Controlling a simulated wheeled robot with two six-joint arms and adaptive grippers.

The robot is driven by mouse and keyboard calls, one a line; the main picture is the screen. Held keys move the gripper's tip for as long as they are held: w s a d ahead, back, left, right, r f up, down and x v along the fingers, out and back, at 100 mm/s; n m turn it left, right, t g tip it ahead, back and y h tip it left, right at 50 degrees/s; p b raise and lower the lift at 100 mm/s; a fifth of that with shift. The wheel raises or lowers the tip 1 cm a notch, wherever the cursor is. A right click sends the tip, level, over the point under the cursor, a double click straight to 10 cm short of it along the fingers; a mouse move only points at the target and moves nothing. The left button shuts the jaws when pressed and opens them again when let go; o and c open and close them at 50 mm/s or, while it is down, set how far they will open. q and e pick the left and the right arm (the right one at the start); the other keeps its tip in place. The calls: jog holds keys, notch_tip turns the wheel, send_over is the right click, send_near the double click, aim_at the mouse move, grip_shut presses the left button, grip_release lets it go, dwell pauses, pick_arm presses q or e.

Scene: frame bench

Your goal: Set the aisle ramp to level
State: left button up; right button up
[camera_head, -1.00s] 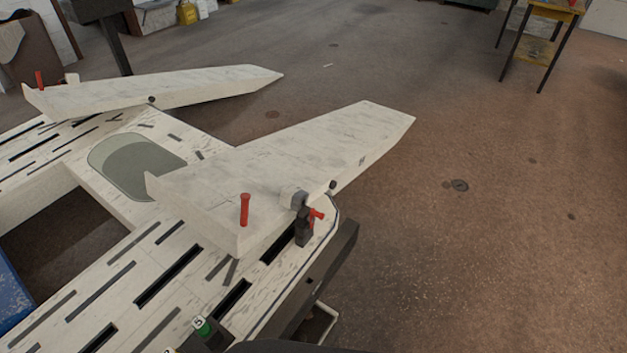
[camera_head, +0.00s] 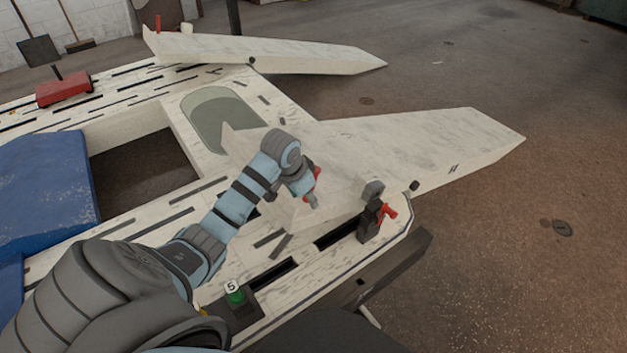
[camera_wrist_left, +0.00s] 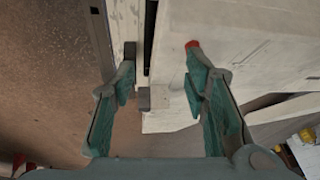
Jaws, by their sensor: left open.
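Two pale ramp-like panels show in the head view, a near one (camera_head: 420,145) and a far one (camera_head: 290,52); I cannot tell which is called the aisle ramp. A red peg (camera_head: 317,173) stands on the near panel, partly hidden by my left gripper (camera_head: 306,194). In the left wrist view my left gripper (camera_wrist_left: 160,70) is open, with nothing between its fingers. The red peg's end (camera_wrist_left: 192,44) shows close by the tip of the right-hand finger. A black latch with a red handle (camera_head: 388,210) sits beside the near panel. My right gripper is out of view.
The slotted white bench frame (camera_head: 150,230) surrounds a rectangular opening. A blue pad (camera_head: 45,190) lies at left and a red block (camera_head: 63,90) behind it. A green button marked 5 (camera_head: 234,293) is near my arm. Open floor lies right.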

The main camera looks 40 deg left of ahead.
pick_arm(q)
jog(key=w+a+r, duration=0.4)
jog(key=a+r, duration=0.1)
jog(key=r, duration=0.3)
jog(key=shift+n+t+h, duration=0.3)
jog(key=b+x, duration=0.6)
jog(key=x, duration=0.7)
jog(key=shift+w+a+f, duration=0.1)
jog(key=shift+w+f, duration=0.05)
jog(key=shift+f, duration=0.1)
jog(key=shift+w+f, duration=0.15)
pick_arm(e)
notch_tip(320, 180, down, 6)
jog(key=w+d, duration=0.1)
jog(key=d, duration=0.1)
pick_arm(q)
jog(key=c, duration=0.9)
jog(key=shift+f, duration=0.1)
grip_shut()
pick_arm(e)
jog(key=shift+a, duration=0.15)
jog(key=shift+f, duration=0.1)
